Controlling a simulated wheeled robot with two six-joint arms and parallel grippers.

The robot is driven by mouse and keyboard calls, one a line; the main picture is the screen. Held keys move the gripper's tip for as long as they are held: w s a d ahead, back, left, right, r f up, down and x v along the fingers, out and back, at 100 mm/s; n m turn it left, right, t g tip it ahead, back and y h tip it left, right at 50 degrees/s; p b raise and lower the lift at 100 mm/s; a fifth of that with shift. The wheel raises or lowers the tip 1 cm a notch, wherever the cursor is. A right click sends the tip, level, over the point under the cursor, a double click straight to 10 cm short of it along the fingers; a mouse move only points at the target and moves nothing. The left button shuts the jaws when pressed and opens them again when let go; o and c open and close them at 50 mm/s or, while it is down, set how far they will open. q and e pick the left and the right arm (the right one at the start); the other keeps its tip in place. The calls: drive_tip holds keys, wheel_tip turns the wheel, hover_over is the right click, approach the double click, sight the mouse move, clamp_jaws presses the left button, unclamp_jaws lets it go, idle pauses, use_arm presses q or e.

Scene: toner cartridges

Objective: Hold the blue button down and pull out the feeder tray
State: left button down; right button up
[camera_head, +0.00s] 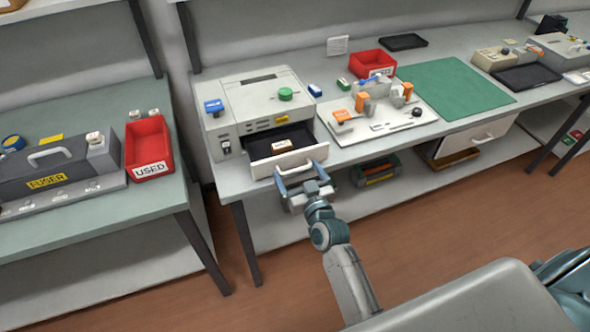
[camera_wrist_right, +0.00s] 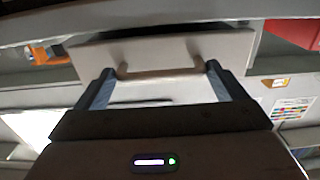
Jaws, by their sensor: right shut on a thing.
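The pale grey machine (camera_head: 255,97) stands on the bench, with a blue button (camera_head: 213,106) at its upper left front. Nothing touches the button. In the right wrist view, the pale handle (camera_wrist_right: 165,73) lies between the two blue-grey fingers, in front of the tray's front panel (camera_wrist_right: 190,48). My left gripper is not in view.
A green knob (camera_head: 285,94) sits on the machine. A white board (camera_head: 385,122) with orange-handled parts, a red bin (camera_head: 372,64) and a green mat (camera_head: 456,87) lie to the right. A USED bin (camera_head: 150,150) stands on the left bench. Open floor lies in front.

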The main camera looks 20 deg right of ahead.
drive_tip(key=o, duration=1.1)
drive_tip(key=shift+d, duration=0.2)
drive_tip(key=shift+s+d+b, duration=0.2)
drive_tip(key=shift+s+b, duration=2)
drive_tip(key=shift+s, duration=3.2)
drive_tip(key=shift+f, duration=0.1)
